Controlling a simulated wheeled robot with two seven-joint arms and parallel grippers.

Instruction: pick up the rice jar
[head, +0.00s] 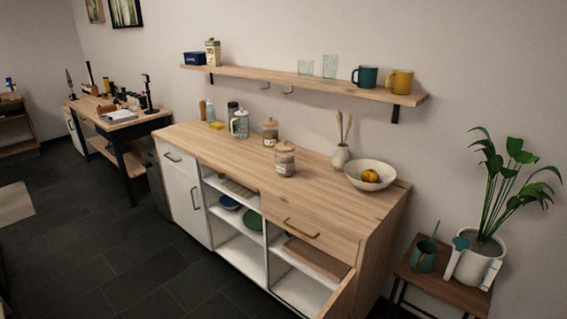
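Two glass jars with wooden lids stand on the wooden counter (225,160). The nearer jar (285,160) is near the middle of the counter top, upright, with a label and pale contents. The farther jar (270,132) is smaller in view and stands just behind it to the left. The labels are too small to read, so I cannot tell for sure which one is the rice jar. Neither of my grippers is in view.
A glass pitcher (240,124) stands left of the jars. A vase (341,157) and a white bowl (387,177) with orange fruit stand to the right. A wall shelf (300,82) with mugs hangs above. The counter's front left is clear.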

